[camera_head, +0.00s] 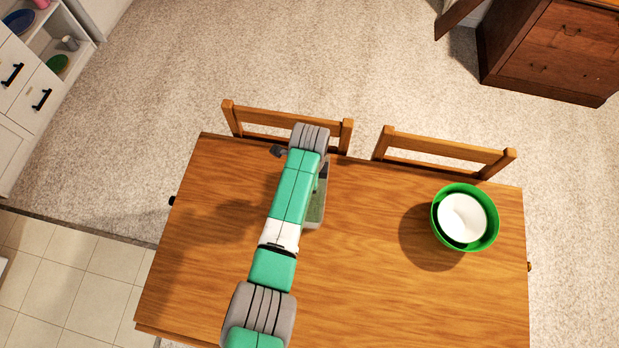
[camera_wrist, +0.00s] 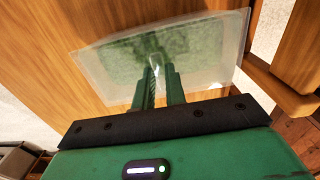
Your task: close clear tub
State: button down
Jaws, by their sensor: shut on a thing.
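The clear tub (camera_head: 316,212) is on the wooden table, mostly hidden under my arm in the head view; its pale rim and greenish inside show to the right of the arm. In the wrist view, the clear tub (camera_wrist: 205,45) is a translucent rectangle with a green area in it, lying beyond my fingers. My gripper (camera_wrist: 157,68) has its green fingers close together over the tub, shut on a clear part of it. I cannot tell whether that part is the lid or the rim. In the head view my arm hides the fingertips.
A green bowl (camera_head: 441,214) with a white bowl (camera_head: 462,217) inside stands on the right of the table (camera_head: 370,290). Two wooden chairs (camera_head: 450,147) stand at the far edge. The table between tub and bowls is clear. A white shelf unit (camera_head: 40,95) is at upper left.

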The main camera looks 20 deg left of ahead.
jog(key=shift+f, duration=0.1)
dwell(0.6)
jog(key=c, duration=1)
grip_release()
jog(key=shift+c, duration=0.2)
notch_tip(320, 180, up, 6)
jog(key=p, duration=0.6)
grip_shut()
